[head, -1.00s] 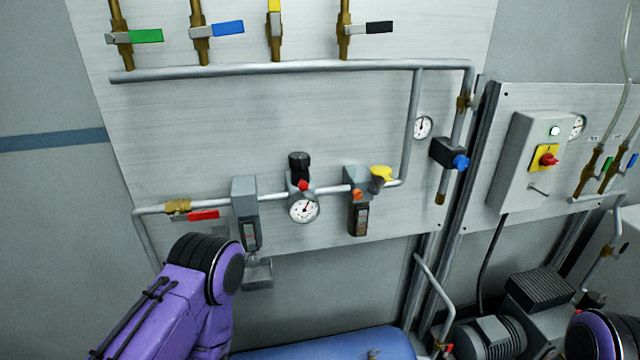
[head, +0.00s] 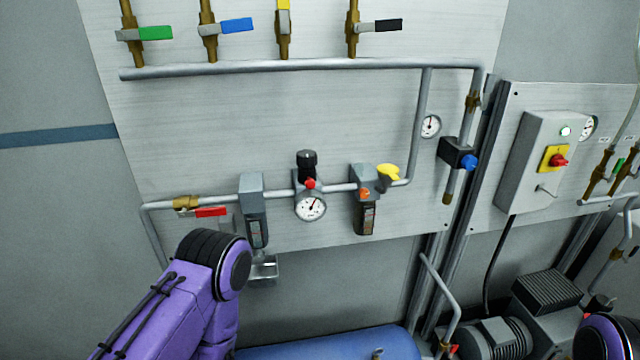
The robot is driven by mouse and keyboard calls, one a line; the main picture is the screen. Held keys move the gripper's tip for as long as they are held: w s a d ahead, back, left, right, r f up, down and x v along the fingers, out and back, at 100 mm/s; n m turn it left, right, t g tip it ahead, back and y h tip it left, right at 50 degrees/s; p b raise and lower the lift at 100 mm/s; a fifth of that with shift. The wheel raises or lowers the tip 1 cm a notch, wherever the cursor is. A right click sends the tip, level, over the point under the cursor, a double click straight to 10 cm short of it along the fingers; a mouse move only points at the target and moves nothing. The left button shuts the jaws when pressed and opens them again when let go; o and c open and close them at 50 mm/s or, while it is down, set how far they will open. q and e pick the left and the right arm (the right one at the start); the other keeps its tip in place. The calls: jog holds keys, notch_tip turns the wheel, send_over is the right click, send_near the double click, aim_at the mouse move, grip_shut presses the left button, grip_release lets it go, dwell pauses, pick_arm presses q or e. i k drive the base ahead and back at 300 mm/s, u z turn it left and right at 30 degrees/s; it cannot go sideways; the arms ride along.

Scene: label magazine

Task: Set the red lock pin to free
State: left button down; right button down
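A small red knob (head: 310,184), which looks like the red lock pin, sits on the regulator body between its black top knob (head: 307,160) and its round white gauge (head: 311,206). I cannot tell from here whether it is pulled out or pushed in. My purple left arm is at the lower left, below the pipe and apart from the pin. A piece of my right arm shows at the bottom right corner.
A grey filter (head: 253,210) stands left of the regulator, with a metal cup (head: 264,270) below. Another unit (head: 366,200) with a yellow part is on the right. A red-handled valve (head: 210,212) is at left. A blue tank (head: 330,342) lies below.

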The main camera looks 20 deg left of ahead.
aim_at(310, 183)
jog(key=u, duration=0.5)
jog(key=k, duration=1.25)
jog(key=z, duration=0.3)
jog(key=i, duration=0.6)
jog(key=z, duration=0.55)
jog(key=i, duration=0.7)
jog(key=u, duration=0.25)
